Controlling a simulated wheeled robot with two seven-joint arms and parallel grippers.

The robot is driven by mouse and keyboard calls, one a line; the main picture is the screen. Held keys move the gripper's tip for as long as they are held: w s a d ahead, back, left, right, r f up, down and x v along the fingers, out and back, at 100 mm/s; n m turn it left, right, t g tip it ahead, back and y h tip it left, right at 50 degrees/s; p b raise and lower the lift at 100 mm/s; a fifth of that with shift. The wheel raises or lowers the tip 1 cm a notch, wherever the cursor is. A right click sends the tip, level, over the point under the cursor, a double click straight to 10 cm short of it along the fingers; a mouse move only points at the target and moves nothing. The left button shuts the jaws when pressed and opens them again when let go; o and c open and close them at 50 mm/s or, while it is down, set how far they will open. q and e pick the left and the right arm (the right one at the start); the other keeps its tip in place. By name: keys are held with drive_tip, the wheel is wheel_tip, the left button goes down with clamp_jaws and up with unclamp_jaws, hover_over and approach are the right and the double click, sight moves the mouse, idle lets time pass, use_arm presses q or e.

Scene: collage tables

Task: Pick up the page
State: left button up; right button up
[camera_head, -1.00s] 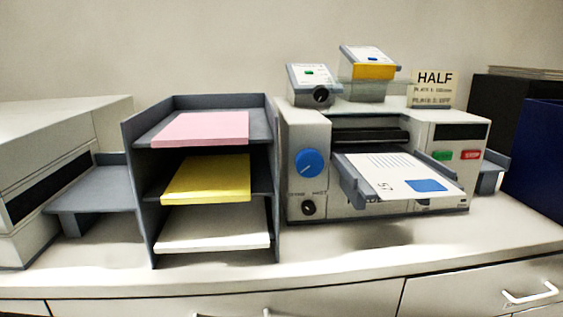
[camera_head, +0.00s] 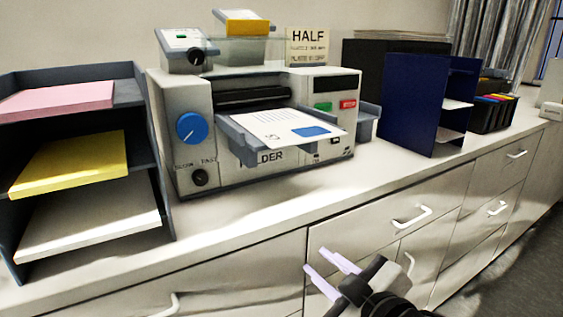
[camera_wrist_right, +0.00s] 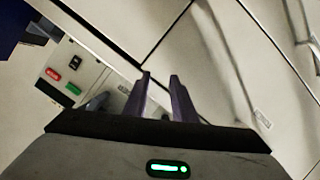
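A white page (camera_head: 272,127) with printed lines and a blue block lies on the grey feed tray of the folder machine (camera_head: 181,96). My right gripper (camera_head: 320,268) is in front of the cabinet drawers, below and in front of the machine. It is apart from the page. Its two pale fingers stand apart with nothing between them. In the right wrist view the fingers (camera_wrist_right: 160,90) are also apart and empty, with the machine's red and green buttons to the left. The page is not clearly visible there. My left gripper is not in view.
A paper rack (camera_head: 160,190) with pink, yellow and white stacks stands left of the machine. A dark blue sorter (camera_head: 408,105) and a black holder (camera_head: 490,115) stand to the right. The countertop (camera_head: 235,225) in front of the machine is clear. Drawer handles (camera_head: 412,217) stick out below it.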

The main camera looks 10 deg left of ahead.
drive_tip(key=s+r+n+t+b, duration=0.2)
drive_tip(key=r+n, duration=0.3)
drive_tip(key=r, duration=0.6)
drive_tip(key=s+r+n+t+b, duration=0.25)
drive_tip(key=r+n, duration=0.25)
drive_tip(key=r, duration=0.6)
drive_tip(key=f+p+x, duration=0.1)
drive_tip(key=x, duration=0.9)
drive_tip(key=shift+d+f, duration=0.15)
clamp_jaws()
